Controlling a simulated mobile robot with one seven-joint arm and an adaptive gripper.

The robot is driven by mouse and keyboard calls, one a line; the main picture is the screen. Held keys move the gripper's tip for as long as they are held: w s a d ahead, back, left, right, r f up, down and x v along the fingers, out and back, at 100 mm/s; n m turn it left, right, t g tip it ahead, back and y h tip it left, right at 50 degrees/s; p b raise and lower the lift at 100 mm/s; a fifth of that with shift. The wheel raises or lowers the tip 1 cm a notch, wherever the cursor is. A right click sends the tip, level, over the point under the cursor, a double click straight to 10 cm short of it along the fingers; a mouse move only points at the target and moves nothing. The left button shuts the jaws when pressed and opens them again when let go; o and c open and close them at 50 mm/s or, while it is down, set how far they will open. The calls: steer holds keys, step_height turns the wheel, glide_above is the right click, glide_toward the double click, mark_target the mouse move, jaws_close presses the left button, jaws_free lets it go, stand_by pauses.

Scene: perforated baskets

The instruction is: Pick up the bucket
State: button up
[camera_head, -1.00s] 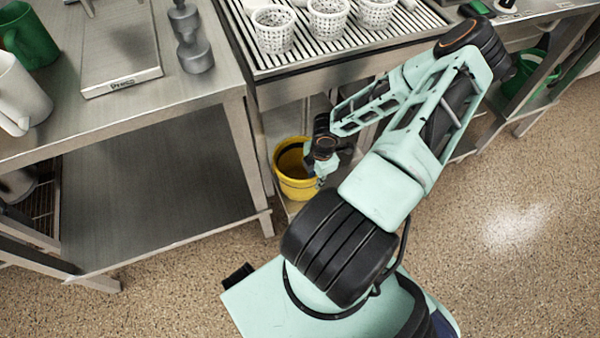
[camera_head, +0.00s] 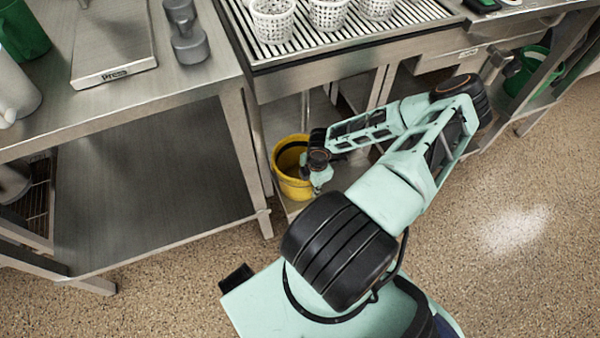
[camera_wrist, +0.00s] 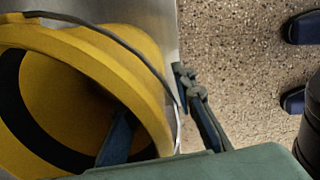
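The yellow bucket (camera_head: 291,186) stands upright on the low shelf under the slatted counter. In the wrist view the bucket (camera_wrist: 125,62) fills the left side, with its thin dark handle lying along the rim. My gripper (camera_head: 316,186) is at the bucket's right side in the head view. In the wrist view my gripper (camera_wrist: 155,98) straddles the rim, one finger inside the bucket and the other outside. The fingers are spread apart with the bucket wall between them, and I see no clear grip on it. The inner fingertip is partly in shadow.
White perforated baskets (camera_head: 273,22) stand on the slatted counter above. A steel table (camera_head: 160,105) with a scale and a grey dumbbell (camera_head: 187,40) is at the left. A table leg (camera_head: 250,160) stands close left of the bucket. A green bucket (camera_head: 530,75) is at the right.

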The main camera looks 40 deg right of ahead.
jaws_close()
steer(key=shift+r, duration=0.1)
stand_by(0.4)
